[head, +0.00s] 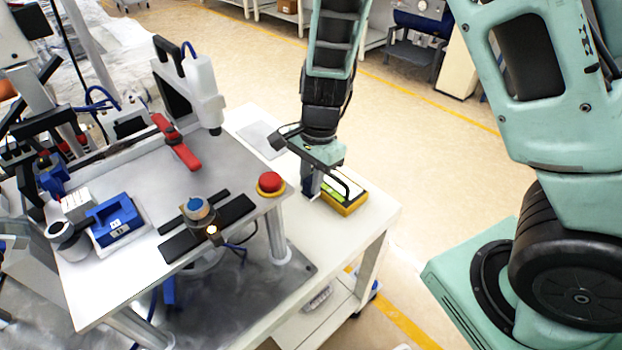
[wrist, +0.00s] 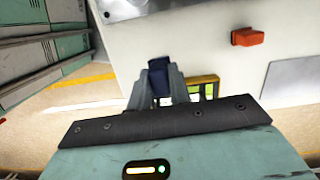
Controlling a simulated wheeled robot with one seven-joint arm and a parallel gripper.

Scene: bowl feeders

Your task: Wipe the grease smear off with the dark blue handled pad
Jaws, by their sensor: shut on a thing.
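My gripper (head: 316,172) is over the white side table (head: 381,218) in the head view, beside a yellow-edged box. In the wrist view its fingers (wrist: 161,78) are shut on a dark blue block-like handle (wrist: 159,82), which I take to be the pad's handle. The wiping face of the pad is hidden. A bluish piece under the gripper also shows in the head view (head: 311,187). I cannot make out a grease smear in either view. A plain grey plate (head: 261,139) lies on the side table and shows in the wrist view too (wrist: 293,84).
The yellow-edged box (head: 350,207) stands right beside my gripper. An orange-red block (wrist: 248,37) lies on the table in the wrist view. The raised grey worktable (head: 150,257) stands left, with a red button (head: 270,183) at its corner.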

